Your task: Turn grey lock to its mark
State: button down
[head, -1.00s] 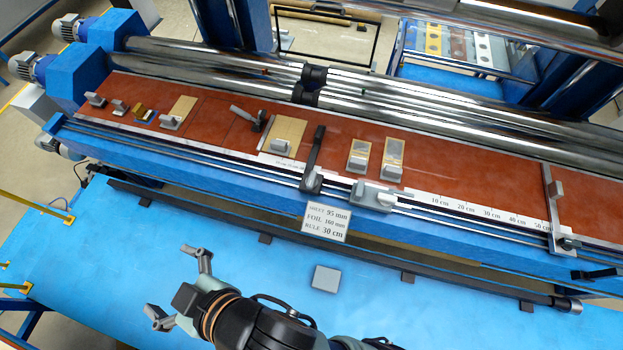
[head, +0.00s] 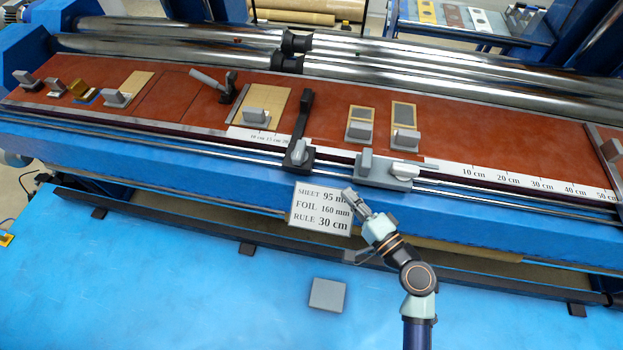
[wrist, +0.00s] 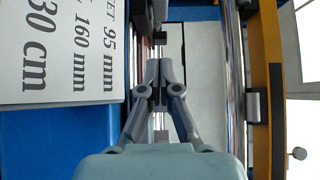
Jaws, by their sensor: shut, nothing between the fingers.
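A grey carriage (head: 385,172) sits on the front rail of the red-topped bench in the head view. It bears an upright grey tab (head: 366,160) and a paler, flatter knob (head: 405,170); I cannot tell which is the grey lock, and its mark is too small to make out. My gripper (head: 348,193) is shut and empty, below and slightly left of the carriage, at the right edge of the white sign. In the wrist view its fingertips (wrist: 159,66) are together, with metal rails beyond them. The lock cannot be made out in the wrist view.
The sign (head: 320,210) reads SHEET 95 mm, FOIL 160 mm, RULE 30 cm. A black arm (head: 303,125) crosses the bench left of the carriage. A ruler strip (head: 490,178) runs right of it. A grey square (head: 327,295) lies on the clear blue floor.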

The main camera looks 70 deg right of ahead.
jog(key=shift+w+d+r, duration=0.1)
jog(key=shift+d+r, duration=0.05)
send_near(303, 156)
jog(key=d, duration=0.2)
jog(key=w+d, duration=0.1)
jog(key=d, duration=0.1)
jog(key=shift+d+p, duration=0.2)
jog(key=shift+p, duration=0.2)
jog(key=w, duration=0.2)
jog(key=shift+w+a+p, duration=0.15)
jog(key=shift+w+p, duration=0.15)
jog(key=shift+w, duration=0.05)
jog(key=shift+w+a, duration=0.1)
jog(key=shift+w, duration=0.55)
